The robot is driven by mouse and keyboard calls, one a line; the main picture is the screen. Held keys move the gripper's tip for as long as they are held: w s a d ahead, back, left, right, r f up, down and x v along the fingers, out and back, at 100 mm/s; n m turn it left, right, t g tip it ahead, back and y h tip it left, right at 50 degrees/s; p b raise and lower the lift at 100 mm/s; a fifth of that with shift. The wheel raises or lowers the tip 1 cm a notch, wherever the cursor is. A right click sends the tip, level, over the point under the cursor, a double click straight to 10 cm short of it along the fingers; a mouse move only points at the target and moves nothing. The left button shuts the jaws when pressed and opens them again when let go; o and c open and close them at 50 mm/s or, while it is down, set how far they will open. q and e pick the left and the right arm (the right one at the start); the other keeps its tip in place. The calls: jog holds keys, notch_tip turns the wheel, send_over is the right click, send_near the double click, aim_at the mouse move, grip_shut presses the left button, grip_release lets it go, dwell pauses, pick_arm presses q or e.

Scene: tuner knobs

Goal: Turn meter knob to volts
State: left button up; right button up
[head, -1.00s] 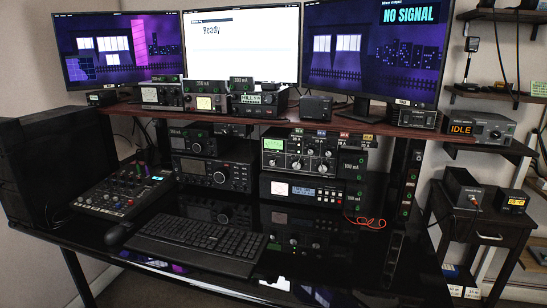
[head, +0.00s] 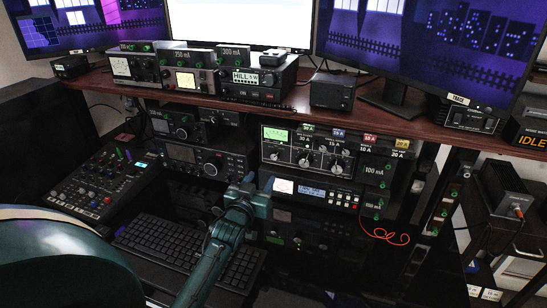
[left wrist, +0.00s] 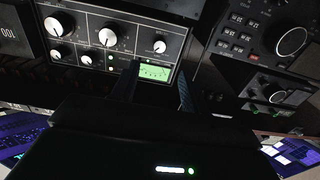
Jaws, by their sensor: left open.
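The black tuner (head: 292,145) stands under the shelf. Its lit green meter (head: 274,134) is at the upper left of its front, and several pale round knobs (head: 336,162) are on the panel. My left gripper (head: 250,180) is open, in front of and below the tuner's left side, with nothing held. In the left wrist view the panel appears upside down. Its green meter (left wrist: 155,72) is just beyond the open fingers (left wrist: 158,78), with a single knob (left wrist: 159,46) and a larger knob (left wrist: 108,37) farther off. The fingers seem apart from every knob. Knob labels are too small to read.
A radio (head: 205,162) stands left of the tuner, and another unit (head: 311,191) with a small display is below it. The wooden shelf (head: 225,103) overhangs. A keyboard (head: 160,243) and mixer (head: 95,185) lie on the desk. A red cable (head: 385,236) loops at the right.

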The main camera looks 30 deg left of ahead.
aim_at(274, 158)
pick_arm(q)
jog(key=x, duration=1)
jog(key=shift+w, duration=0.3)
jog(key=shift+c, duration=0.2)
jog(key=c, duration=0.9)
jog(key=shift+c, duration=0.2)
